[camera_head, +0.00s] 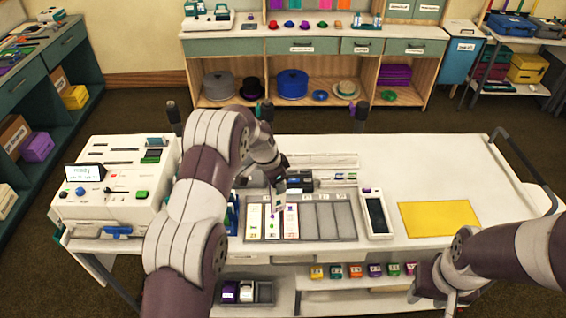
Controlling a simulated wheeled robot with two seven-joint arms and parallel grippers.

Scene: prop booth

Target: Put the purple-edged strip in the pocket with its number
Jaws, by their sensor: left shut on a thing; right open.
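A grey pocket tray (348,238) lies on the cart top. Its left pockets hold white strips with coloured marks: one yellowish-green (254,223), one with purple (272,226), one with pink (291,224). The pockets to the right look empty. My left gripper (279,184) is shut on a small whitish strip (280,203), held over the tray's back left part. Its edge colour and number are too small to tell. My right gripper (433,292) is open at the cart's front edge, right of the tray and partly hidden by its arm.
A white printer-like machine (113,180) stands left on the cart. A dark-screened handheld device (377,213) and a yellow mat (439,219) lie right of the tray. Small coloured boxes (354,271) sit on the shelf below.

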